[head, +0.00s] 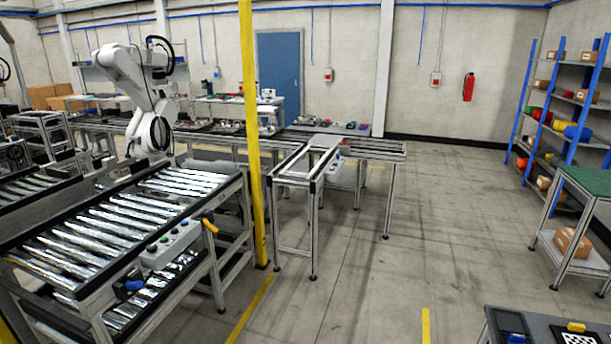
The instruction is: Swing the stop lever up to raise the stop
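A roller conveyor (113,197) with shiny rollers fills the left side of the head view. On its near side rail a small yellow-orange lever handle (210,225) sticks out just right of a grey button box (170,244). It looks like the stop lever and slopes down to the right. A blue handle-like part (129,286) sits further left on the same rail. I cannot make out the stop itself among the rollers. Neither of my grippers shows in this view.
A yellow post (252,130) stands just right of the conveyor. A second conveyor frame (314,180) stands behind it. A dark table (545,325) is at the bottom right, and a blue shelf rack (575,110) at the right. The middle floor is clear.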

